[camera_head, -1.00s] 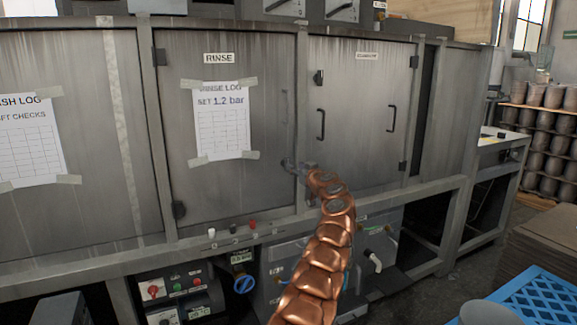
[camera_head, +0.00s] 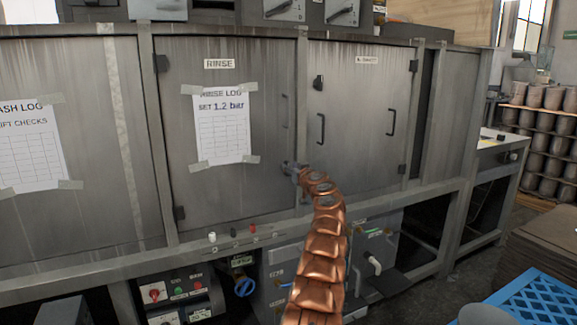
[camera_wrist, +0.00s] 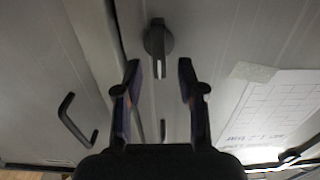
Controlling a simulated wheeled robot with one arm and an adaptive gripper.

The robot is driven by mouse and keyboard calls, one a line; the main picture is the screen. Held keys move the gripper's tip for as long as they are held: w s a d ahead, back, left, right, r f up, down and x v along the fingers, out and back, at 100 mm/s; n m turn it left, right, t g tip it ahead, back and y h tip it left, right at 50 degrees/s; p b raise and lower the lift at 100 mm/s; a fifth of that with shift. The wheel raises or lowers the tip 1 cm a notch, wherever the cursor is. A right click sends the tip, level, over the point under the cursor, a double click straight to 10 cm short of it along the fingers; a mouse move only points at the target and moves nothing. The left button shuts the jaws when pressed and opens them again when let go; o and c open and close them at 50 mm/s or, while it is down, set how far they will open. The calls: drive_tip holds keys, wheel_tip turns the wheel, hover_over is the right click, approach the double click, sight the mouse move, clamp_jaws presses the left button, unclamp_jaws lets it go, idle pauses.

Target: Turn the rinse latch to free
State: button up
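The rinse latch (camera_wrist: 158,42) is a dark round knob with a bar-shaped grip and a pale line at its end. In the wrist view it sits on the grey door just ahead of my fingertips, its bar pointing down the picture toward the gap between them. My gripper (camera_wrist: 159,78) is open, one finger on each side of that gap, with nothing held. I cannot tell whether a finger touches the latch. In the head view my gripper (camera_head: 291,169) is at the lower right edge of the RINSE door (camera_head: 235,185) and hides the latch.
A logged sheet (camera_head: 222,125) is taped to the RINSE door, with a door handle (camera_head: 285,111) right of it. The neighbouring door to the right has a black latch (camera_head: 318,82) and a handle (camera_head: 391,121). A ledge with small knobs (camera_head: 212,237) runs below. A blue crate (camera_head: 535,300) stands front right.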

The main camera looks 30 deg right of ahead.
drive_tip(key=shift+w+d+p, duration=0.1)
drive_tip(key=shift+w+p, duration=0.4)
drive_tip(key=shift+w, duration=0.4)
drive_tip(key=shift+c, duration=0.3)
clamp_jaws()
